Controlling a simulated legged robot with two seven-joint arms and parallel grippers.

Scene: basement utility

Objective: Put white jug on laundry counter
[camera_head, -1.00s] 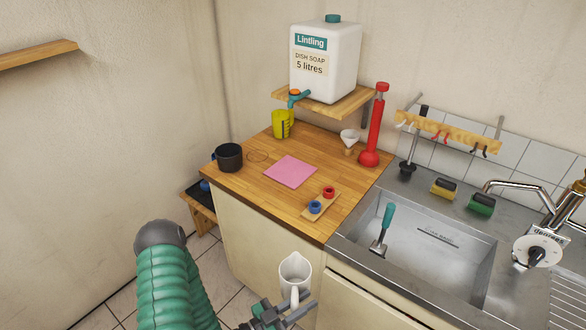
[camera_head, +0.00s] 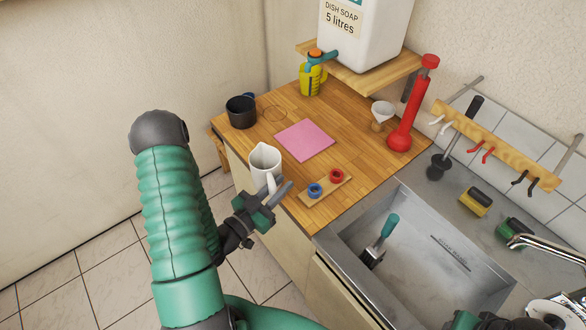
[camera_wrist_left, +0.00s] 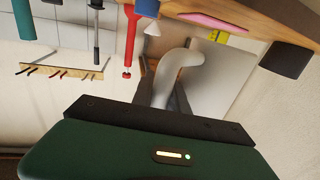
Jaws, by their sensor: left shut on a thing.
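The white jug (camera_head: 265,163) is upright in the head view, at the front left edge of the wooden laundry counter (camera_head: 340,130). My left gripper (camera_head: 278,190) is shut on it at the handle side. I cannot tell whether its base is over the counter or just in front. In the wrist view, which is upside down, a curved white part of the jug (camera_wrist_left: 178,72) shows between the fingers. A green and dark part of my right gripper (camera_head: 478,321) shows at the bottom edge; its jaws cannot be made out.
A black pot (camera_head: 241,112), a pink cloth (camera_head: 305,140) and a board with red and blue rings (camera_head: 325,187) stand near the jug. The sink (camera_head: 420,250) is right.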

